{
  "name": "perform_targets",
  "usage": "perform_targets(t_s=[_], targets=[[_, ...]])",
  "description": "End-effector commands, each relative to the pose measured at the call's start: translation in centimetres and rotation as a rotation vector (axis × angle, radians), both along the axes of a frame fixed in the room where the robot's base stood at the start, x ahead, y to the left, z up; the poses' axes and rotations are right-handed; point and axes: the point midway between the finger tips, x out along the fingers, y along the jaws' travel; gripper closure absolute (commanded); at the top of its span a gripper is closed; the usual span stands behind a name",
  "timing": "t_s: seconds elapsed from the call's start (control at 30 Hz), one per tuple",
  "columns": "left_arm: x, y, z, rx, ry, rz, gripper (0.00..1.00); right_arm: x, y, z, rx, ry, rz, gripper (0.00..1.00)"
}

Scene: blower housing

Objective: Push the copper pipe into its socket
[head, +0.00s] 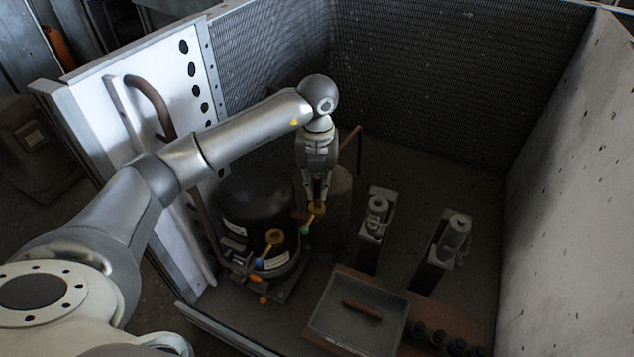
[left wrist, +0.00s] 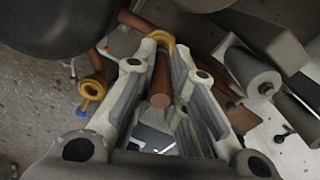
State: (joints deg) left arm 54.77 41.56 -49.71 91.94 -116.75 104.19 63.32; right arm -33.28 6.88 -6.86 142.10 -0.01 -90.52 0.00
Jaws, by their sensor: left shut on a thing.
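My left gripper (head: 315,203) points down beside the black compressor (head: 258,205). In the left wrist view its two fingers (left wrist: 160,70) are shut on a copper pipe (left wrist: 160,82), whose round end faces the camera. A yellow ring (head: 318,209) with a green tip sits at the fingertips; it also shows in the left wrist view (left wrist: 161,37), at the pipe's far end. I cannot tell whether the pipe is seated in a socket there. Another yellow ring (head: 274,236) with a blue tip is on the compressor's front. My right gripper is not in view.
A grey tray (head: 330,325) holding a loose brown rod (head: 362,310) stands in front. Two upright grey fixtures (head: 376,215) (head: 455,235) stand to the right. Housing walls (head: 575,150) enclose the area. A curved copper pipe (head: 150,95) runs along the white left panel. Bare floor lies at the back right.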

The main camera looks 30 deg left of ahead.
Motion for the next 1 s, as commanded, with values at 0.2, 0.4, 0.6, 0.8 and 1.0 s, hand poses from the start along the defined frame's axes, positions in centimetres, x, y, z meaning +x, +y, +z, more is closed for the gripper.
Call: perform_targets(t_s=[0.2,0.4,0.6,0.8,1.0], targets=[[0.00,0.01,0.01,0.000,0.000,0.000,1.00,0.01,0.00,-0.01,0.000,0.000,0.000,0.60],[-0.01,0.04,-0.36,0.001,0.000,0.000,1.00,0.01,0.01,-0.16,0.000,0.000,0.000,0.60],[0.00,0.06,-0.84,0.000,0.000,0.000,1.00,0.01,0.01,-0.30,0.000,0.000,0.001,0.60],[0.00,0.05,-0.87,0.000,0.000,0.000,1.00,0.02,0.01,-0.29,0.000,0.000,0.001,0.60],[-0.01,0.04,-0.88,0.000,0.000,0.000,1.00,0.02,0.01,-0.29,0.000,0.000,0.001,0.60]])
